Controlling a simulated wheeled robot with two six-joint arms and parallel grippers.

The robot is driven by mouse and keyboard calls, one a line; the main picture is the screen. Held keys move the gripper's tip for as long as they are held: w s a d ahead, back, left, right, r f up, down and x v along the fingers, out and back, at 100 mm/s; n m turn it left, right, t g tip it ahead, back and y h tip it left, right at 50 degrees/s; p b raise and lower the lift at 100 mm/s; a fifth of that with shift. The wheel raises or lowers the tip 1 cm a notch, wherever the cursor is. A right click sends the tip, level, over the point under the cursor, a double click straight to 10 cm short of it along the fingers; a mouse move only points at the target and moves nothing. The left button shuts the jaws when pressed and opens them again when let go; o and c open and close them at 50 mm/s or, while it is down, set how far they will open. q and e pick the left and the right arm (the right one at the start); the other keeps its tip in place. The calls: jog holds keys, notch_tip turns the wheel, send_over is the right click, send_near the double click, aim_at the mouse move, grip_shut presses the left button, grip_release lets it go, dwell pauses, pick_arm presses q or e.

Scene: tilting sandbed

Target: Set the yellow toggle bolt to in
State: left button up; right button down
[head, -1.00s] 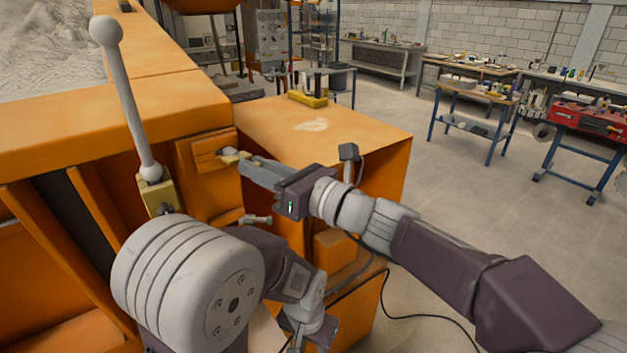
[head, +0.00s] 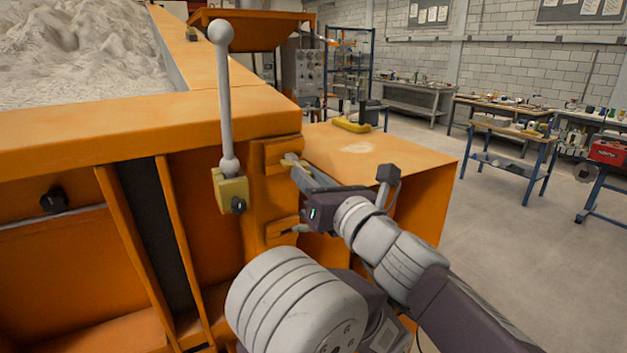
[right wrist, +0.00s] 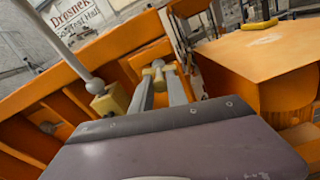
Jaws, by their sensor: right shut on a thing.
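The yellow toggle bolt (right wrist: 157,75) shows in the right wrist view as a small pale-yellow knob between my fingers, at an orange bracket. In the head view, my right gripper (head: 291,164) reaches from the right to that bracket (head: 273,153) on the orange frame's corner. It is shut on the bolt. The fingers hide much of the bolt, so I cannot tell its setting. My left gripper is not in view.
A lever with a pale ball knob (head: 225,95) stands on a yellow block (head: 231,190) just left of the bolt. A second bracket with a grey handle (head: 297,229) sits below my right gripper. An orange box top (head: 400,155) lies behind, with a yellow object (head: 352,126) on it.

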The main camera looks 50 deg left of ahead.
jog(key=shift+r, duration=0.3)
jog(key=c, duration=1.5)
grip_release()
jog(key=shift+o, duration=0.8)
jog(key=shift+s+f, duration=0.1)
jog(key=shift+f, duration=0.05)
jog(key=b+v, duration=0.3)
jog(key=v, duration=0.6)
jog(key=shift+b, duration=0.3)
